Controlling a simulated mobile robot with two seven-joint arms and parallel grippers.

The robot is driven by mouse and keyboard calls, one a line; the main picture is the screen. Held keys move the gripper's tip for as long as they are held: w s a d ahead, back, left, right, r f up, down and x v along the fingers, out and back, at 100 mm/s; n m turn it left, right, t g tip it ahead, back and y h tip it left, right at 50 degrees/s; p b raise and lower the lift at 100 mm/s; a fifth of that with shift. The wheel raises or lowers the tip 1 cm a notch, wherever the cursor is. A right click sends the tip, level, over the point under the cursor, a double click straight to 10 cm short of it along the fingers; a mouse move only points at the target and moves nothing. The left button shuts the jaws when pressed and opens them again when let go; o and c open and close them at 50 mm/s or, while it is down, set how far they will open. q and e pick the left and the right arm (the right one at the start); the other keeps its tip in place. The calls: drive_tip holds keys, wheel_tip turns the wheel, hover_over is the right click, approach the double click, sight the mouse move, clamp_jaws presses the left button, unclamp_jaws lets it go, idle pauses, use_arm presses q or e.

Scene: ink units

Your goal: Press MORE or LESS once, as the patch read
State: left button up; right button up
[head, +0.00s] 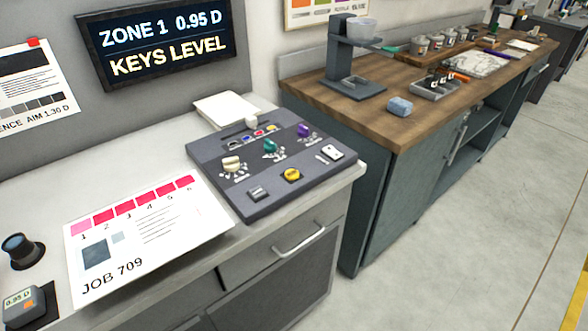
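A dark console (228,159) on the counter carries cream (231,164), green (270,147) and purple (303,131) knobs, a grey key (257,192), a yellow button (292,174) and a white part (333,152). I cannot read which is MORE or LESS. The wall display (165,42) reads "ZONE 1 0.95 D" and "KEYS LEVEL". A handheld meter (22,305) at lower left also reads 0.95 D. The JOB 709 sheet (125,262) has patches numbered 1 to 6; patch 1 (81,228) is paler pink than the others. Neither gripper is in view.
A pinned reference sheet (38,85) at left reads "AIM 1.30 D". A dark round loupe-like object (20,248) stands left of the job sheet. A white pad (225,108) lies behind the console. A wooden-topped bench (385,125) with a stand and jars is at right. Floor is clear.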

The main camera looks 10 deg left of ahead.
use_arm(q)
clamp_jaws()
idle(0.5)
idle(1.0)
